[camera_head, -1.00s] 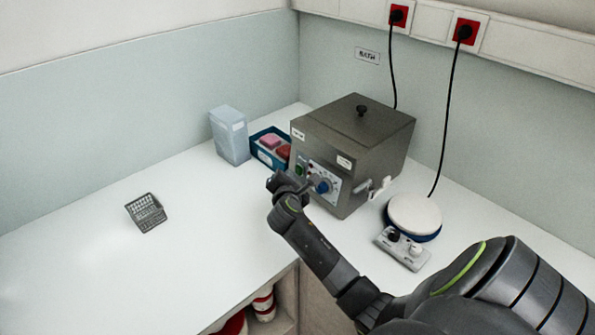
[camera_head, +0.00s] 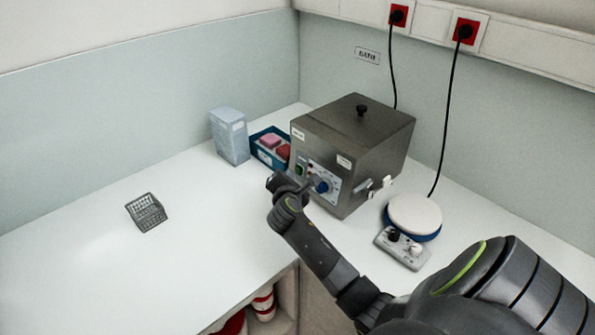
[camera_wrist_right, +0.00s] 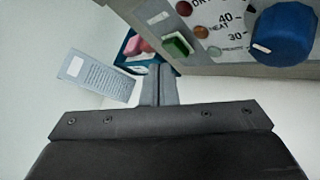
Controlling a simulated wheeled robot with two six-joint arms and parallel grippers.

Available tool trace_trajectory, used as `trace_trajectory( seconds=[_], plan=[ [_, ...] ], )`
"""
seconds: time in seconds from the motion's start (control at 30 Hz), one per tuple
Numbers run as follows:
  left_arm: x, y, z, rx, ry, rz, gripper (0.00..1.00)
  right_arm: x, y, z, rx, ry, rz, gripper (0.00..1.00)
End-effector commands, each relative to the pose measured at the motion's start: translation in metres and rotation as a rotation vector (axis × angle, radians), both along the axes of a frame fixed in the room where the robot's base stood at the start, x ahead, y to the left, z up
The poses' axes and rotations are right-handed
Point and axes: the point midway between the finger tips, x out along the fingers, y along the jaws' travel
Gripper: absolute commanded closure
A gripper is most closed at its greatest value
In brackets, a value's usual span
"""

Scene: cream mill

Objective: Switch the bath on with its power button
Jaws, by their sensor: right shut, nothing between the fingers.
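The bath (camera_head: 352,140) is a grey metal box with a dark lid and a black knob on top. Its front panel has a blue dial (camera_head: 322,186) and a green power button (camera_head: 300,170). In the right wrist view the green button (camera_wrist_right: 178,46) is just beyond and slightly right of my fingertips, with the large blue dial (camera_wrist_right: 284,34) at the upper right. My right gripper (camera_head: 306,187) is shut and empty in front of the panel; its fingers (camera_wrist_right: 160,72) show in the wrist view. I cannot tell whether they touch anything. My left gripper is out of view.
A blue tray (camera_head: 262,157) with pink and red items stands left of the bath, beside a pale box (camera_head: 229,137). A hotplate (camera_head: 414,216) stands right of the bath. A small wire rack (camera_head: 147,212) lies on the open counter at left.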

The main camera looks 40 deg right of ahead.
Motion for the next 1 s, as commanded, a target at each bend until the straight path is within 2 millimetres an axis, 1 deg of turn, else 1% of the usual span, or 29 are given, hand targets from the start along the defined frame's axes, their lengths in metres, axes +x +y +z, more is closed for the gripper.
trace_trajectory(
  seconds=[0.77, 1.0],
  plan=[
    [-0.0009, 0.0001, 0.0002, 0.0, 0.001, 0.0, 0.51, 0.0, -0.0002, 0.0001, 0.0, 0.0, 0.0, 1.0],
    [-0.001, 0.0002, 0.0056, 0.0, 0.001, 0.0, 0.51, 0.0003, -0.0071, 0.0004, 0.0, 0.0, -0.001, 1.0]
  ],
)
